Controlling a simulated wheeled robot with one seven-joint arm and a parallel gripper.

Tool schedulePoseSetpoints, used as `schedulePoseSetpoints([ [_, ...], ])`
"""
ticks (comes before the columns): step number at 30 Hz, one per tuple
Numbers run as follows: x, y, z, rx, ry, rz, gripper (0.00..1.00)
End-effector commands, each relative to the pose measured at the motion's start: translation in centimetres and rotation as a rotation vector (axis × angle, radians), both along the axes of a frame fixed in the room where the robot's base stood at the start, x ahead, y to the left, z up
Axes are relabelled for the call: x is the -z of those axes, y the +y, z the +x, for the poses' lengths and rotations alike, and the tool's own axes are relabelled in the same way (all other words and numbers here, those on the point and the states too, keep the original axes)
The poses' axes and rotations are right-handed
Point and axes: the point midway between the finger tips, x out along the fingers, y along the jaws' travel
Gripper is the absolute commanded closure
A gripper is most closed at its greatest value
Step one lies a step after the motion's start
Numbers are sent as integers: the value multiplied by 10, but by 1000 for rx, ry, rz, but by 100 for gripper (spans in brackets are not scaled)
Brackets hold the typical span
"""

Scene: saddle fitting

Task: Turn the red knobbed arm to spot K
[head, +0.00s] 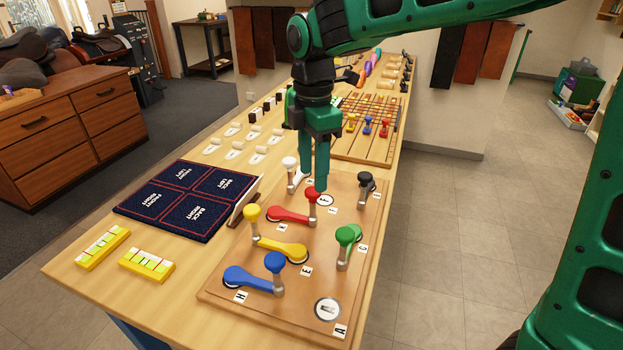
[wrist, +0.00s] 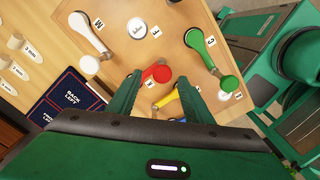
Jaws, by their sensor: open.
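The red knobbed arm (head: 290,214) lies flat on the wooden board (head: 225,285), its round red knob (head: 312,193) on a short post at the right end. The knob also shows in the wrist view (wrist: 161,73). My gripper (head: 314,182) is open and points down just above the knob. In the wrist view, its fingers (wrist: 160,78) appear on either side of the knob, with gaps. A small white label (head: 283,227) sits beside the red arm's left end; its letter is too small to read surely, so I cannot tell where spot K is.
Close around stand the white (head: 290,162), yellow (head: 253,213), blue (head: 275,262), green (head: 345,236) and black (head: 366,179) knobbed arms. Round plates marked F (head: 325,201) and A (head: 327,309) lie on the board. A dark blue mat (head: 185,200) lies to the left.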

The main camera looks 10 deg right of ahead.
Motion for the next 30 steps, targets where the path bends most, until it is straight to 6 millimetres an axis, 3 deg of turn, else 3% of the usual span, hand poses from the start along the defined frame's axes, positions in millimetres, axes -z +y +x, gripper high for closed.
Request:
schedulePoseSetpoints([
  [6,-42,-1,3,3,-5,2,54],
  [12,-66,-1,4,4,-4,1,54],
  [30,-73,-1,4,4,-3,1,54],
])
